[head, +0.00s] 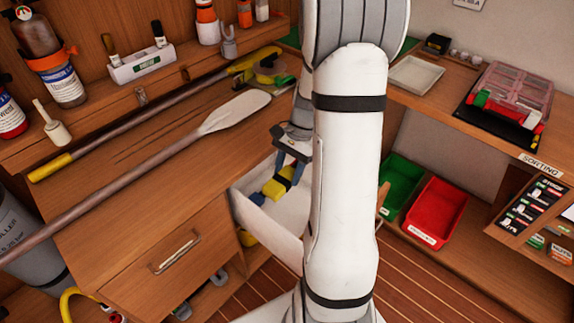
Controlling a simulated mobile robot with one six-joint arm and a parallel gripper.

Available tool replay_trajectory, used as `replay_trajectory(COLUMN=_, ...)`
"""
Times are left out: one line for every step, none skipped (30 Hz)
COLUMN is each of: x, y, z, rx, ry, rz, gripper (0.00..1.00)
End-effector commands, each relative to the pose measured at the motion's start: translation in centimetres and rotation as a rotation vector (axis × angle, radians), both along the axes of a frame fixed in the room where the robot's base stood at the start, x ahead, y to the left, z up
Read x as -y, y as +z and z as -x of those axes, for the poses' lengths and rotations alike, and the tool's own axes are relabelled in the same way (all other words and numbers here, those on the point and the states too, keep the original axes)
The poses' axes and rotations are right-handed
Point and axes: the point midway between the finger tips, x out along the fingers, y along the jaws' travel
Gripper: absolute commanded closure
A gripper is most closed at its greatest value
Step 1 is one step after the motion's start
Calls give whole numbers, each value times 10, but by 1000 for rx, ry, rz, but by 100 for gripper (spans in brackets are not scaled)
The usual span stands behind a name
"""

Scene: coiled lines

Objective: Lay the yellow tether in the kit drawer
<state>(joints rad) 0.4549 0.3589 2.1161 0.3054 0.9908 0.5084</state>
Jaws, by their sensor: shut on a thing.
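The yellow tether (275,189) is a small yellow bundle with a dark band. It is at my gripper (289,170), whose blue fingers are shut on it. The kit drawer (270,222) is a white-walled drawer pulled out of the wooden bench. The gripper and tether are over or inside the drawer's opening; I cannot tell whether the tether touches the drawer floor. My white arm hides the drawer's right part.
A paddle (235,112) and a yellow-ended pole (140,112) lie on the bench. A closed drawer (176,252) is at the left. Green (400,172) and red (437,210) bins stand at the right.

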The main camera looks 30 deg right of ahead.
Motion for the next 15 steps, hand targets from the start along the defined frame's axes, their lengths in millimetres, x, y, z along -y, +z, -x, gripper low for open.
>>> replay_trajectory(x=0, y=-9, z=0, rx=0, ry=0, rz=-1, gripper=91)
replay_trajectory(x=0, y=-12, z=0, rx=0, ry=0, rz=-1, gripper=91)
replay_trajectory(x=0, y=-17, z=0, rx=0, ry=0, rz=-1, gripper=91)
replay_trajectory(x=0, y=-20, z=0, rx=0, ry=0, rz=-1, gripper=91)
replay_trajectory(x=0, y=-23, z=0, rx=0, ry=0, rz=-1, gripper=91)
replay_trajectory(x=0, y=-27, z=0, rx=0, ry=0, rz=-1, gripper=91)
replay_trajectory(x=0, y=-30, z=0, rx=0, ry=0, rz=-1, gripper=91)
replay_trajectory(x=0, y=-33, z=0, rx=0, ry=0, rz=-1, gripper=91)
replay_trajectory(x=0, y=-37, z=0, rx=0, ry=1, rz=0, gripper=91)
replay_trajectory(x=0, y=-40, z=0, rx=0, ry=1, rz=0, gripper=91)
replay_trajectory(x=1, y=-43, z=0, rx=0, ry=1, rz=0, gripper=91)
replay_trajectory(x=1, y=-47, z=0, rx=0, ry=1, rz=0, gripper=91)
replay_trajectory(x=1, y=-50, z=0, rx=0, ry=1, rz=0, gripper=91)
replay_trajectory(x=1, y=-53, z=0, rx=0, ry=1, rz=0, gripper=91)
replay_trajectory(x=1, y=-57, z=0, rx=0, ry=1, rz=0, gripper=91)
